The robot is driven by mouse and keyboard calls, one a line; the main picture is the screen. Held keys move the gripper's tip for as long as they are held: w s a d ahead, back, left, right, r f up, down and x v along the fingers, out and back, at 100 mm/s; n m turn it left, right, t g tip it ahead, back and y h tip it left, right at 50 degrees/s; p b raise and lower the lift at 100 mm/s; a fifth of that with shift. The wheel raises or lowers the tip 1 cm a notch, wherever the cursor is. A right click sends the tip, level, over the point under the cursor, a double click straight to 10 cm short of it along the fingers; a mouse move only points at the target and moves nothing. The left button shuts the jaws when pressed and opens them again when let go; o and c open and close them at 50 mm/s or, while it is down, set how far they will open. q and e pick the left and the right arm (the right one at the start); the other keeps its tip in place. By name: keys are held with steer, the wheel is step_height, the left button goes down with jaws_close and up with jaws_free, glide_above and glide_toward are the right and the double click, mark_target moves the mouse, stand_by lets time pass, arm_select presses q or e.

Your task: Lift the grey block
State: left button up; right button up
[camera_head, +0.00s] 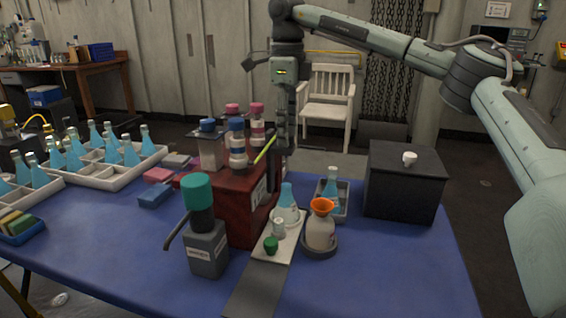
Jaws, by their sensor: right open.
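A grey block (176,160) lies flat on the blue table, left of the red box, among pink and blue blocks. My right gripper (284,142) points down behind the right side of the red box, well to the right of the grey block and apart from it. It is open, and I see nothing held in it. Its fingertips are partly hidden by the bottles and box. My left gripper is not in view.
The red box (237,214) carries several bottles and stands between my gripper and the blocks. A pink block (157,175) and a blue block (155,195) lie nearby. A white divided tray (100,178) holds flasks at left. A black box (403,190) stands at right.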

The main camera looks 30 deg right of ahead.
steer(key=shift+r, duration=3.5)
steer(key=shift+f, duration=0.1)
